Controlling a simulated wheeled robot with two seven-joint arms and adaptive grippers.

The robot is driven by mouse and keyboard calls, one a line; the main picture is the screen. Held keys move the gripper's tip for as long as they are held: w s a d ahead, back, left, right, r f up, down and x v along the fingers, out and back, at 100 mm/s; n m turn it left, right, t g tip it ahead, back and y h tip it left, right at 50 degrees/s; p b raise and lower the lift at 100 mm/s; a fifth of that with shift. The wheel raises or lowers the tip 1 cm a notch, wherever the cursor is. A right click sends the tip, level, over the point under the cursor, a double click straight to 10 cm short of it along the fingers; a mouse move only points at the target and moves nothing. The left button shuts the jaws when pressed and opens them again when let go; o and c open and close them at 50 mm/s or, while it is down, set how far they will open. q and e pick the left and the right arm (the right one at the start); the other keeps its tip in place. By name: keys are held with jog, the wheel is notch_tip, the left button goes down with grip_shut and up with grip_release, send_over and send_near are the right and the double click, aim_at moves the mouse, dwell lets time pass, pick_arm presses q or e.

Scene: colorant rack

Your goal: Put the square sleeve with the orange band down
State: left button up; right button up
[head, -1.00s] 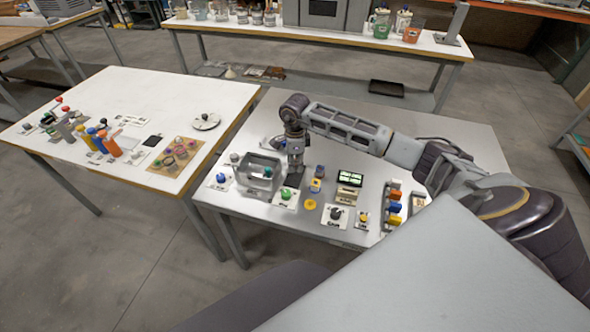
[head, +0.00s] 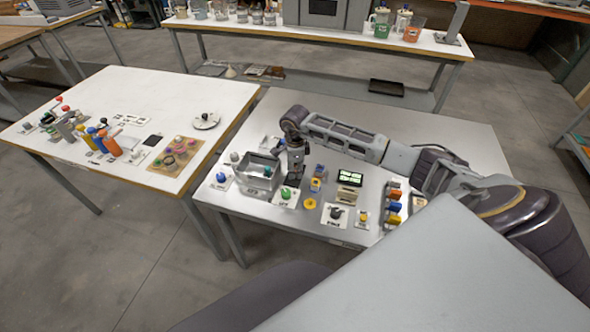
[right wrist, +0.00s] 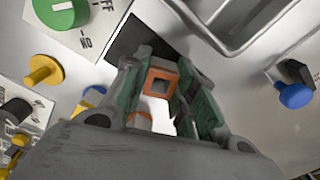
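The square sleeve with the orange band (right wrist: 161,80) shows in the right wrist view as a hollow square with an orange rim. It sits between the fingertips of my right gripper (right wrist: 160,92), which appears shut on it. In the head view my right gripper (head: 295,164) points down over the near table, just right of the grey bin. The sleeve cannot be made out there. A dark square patch (right wrist: 130,40) lies on the table beyond the sleeve in the wrist view; I cannot tell whether the sleeve touches the surface. My left gripper is not in view.
The grey bin (head: 244,181) stands left of the gripper. A green knob on a plate (head: 286,193), a yellow disc (head: 310,204), a small display (head: 350,178) and a row of coloured blocks (head: 393,207) are nearby. The table's back right is clear.

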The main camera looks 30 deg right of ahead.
jog(key=o, duration=0.4)
jog(key=shift+r, duration=0.15)
notch_tip(320, 180, up, 12)
jog(key=b, duration=0.1)
dwell(0.7)
dwell(0.4)
